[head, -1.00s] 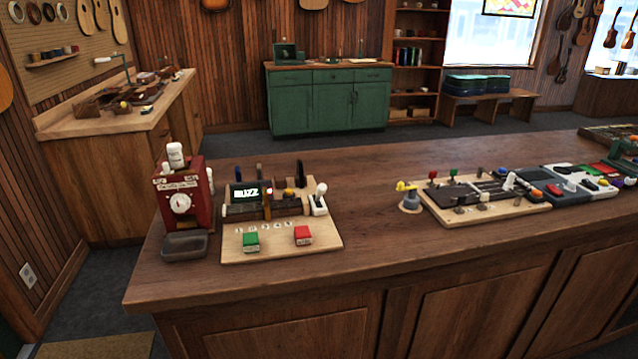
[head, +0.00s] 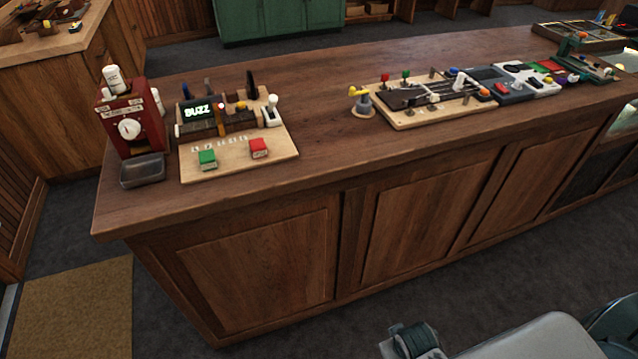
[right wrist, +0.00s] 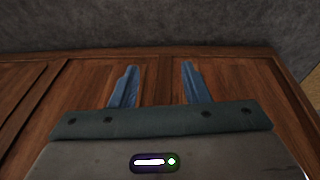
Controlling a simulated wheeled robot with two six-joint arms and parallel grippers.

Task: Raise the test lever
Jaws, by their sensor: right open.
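A wooden test board (head: 228,163) sits on the left part of the counter. It carries a lit display reading BUZZ (head: 198,111), a green button (head: 207,159) and a red button (head: 258,147). A white lever with a round knob (head: 272,108) stands upright at its right edge; no label on it is readable. My right gripper (right wrist: 160,82) shows in the right wrist view, open and empty, with its two blue fingers apart in front of wooden panelling. It is not touching the lever. My left gripper is not in view.
A red box with a dial (head: 130,126) and a metal tray (head: 142,170) stand left of the board. A small yellow-topped fixture (head: 361,101) and a second board (head: 422,112) with several parts lie to the right. Bare counter (head: 320,100) lies between them.

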